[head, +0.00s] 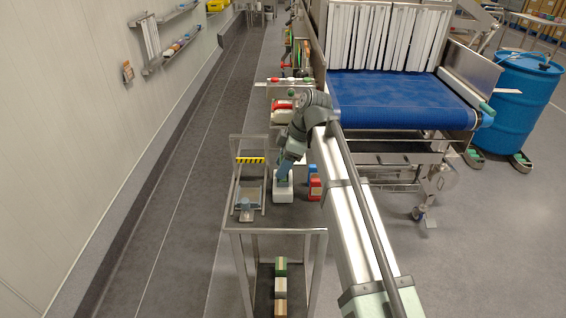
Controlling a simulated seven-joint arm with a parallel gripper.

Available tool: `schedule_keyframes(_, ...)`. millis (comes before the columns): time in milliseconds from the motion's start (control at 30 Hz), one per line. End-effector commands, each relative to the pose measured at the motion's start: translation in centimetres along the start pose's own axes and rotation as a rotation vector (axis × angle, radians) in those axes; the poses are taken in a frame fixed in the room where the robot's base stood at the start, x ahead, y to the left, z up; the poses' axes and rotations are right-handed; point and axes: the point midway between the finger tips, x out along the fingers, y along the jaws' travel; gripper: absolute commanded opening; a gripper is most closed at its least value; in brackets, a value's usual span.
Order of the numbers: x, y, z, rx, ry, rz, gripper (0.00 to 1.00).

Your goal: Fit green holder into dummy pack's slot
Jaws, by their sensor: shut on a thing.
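A white block-shaped pack (283,195), which I take for the dummy pack, sits on the narrow dark-topped bench below my gripper. My gripper (283,175) is right over its far end, pointing down. It is shut on a small green piece (281,180), which looks like the green holder and is mostly hidden by the fingers. The pack's slot is too small to make out. I cannot tell whether the green piece touches the pack or is inside the slot.
A metal frame with a yellow-black striped bar (250,160) stands left of the pack. Red and blue bottles (314,187) stand close on its right. A red-and-white item (283,112) lies farther back. The blue conveyor (395,100) is to the right. Boxes (280,285) sit on the lower shelf.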

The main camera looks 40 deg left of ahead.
Motion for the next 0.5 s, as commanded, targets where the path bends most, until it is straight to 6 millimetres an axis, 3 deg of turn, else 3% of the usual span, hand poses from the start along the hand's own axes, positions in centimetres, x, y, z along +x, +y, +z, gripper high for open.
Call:
schedule_keyframes(300,0.25,0.00,0.10,0.000,0.000,0.000,0.00)
schedule_keyframes(333,0.24,0.00,0.10,0.000,0.000,0.000,0.52)
schedule_keyframes(500,0.24,0.00,0.10,0.000,0.000,0.000,0.68)
